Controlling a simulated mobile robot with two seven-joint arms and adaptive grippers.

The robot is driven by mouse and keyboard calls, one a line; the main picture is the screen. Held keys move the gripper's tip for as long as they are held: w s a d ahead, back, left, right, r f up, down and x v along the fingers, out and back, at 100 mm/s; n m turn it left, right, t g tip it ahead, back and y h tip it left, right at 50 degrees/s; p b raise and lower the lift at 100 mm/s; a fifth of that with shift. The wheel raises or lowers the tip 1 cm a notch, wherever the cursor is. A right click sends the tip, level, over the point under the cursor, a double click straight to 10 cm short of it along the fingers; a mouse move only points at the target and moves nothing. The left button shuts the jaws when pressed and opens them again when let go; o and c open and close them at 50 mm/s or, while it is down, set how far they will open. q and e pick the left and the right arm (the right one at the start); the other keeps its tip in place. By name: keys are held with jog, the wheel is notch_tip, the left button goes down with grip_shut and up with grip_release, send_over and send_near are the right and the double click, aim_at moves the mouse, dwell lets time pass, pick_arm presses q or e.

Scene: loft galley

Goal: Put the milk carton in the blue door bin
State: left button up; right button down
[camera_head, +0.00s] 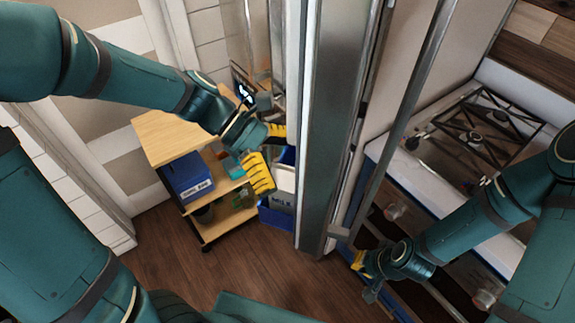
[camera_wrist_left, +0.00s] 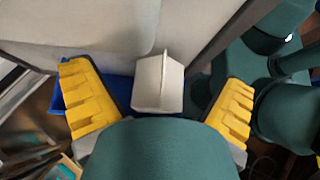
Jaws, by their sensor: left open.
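The white milk carton (camera_head: 284,182) stands upright in the blue door bin (camera_head: 274,217), on the inner side of the fridge door (camera_head: 335,130). In the left wrist view the carton's gabled top (camera_wrist_left: 157,80) shows, with parts of the blue bin (camera_wrist_left: 118,92) around it. My left gripper (camera_head: 264,152) is open at the carton's top, its yellow fingers (camera_wrist_left: 160,108) spread to either side and apart from the carton. My right gripper (camera_head: 364,276) is low at the right of the door; its fingers are partly hidden, and I cannot tell whether they hold anything.
A wooden trolley (camera_head: 160,137) stands left of the door, with a labelled blue box (camera_head: 187,176) and small items on its shelves. A gas hob (camera_head: 472,135) is at the right. The wooden floor (camera_head: 185,262) in front of the trolley is clear.

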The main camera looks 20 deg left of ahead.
pick_arm(q)
jog(key=p+v, duration=0.1)
jog(key=v, duration=1)
jog(key=shift+p, duration=0.35)
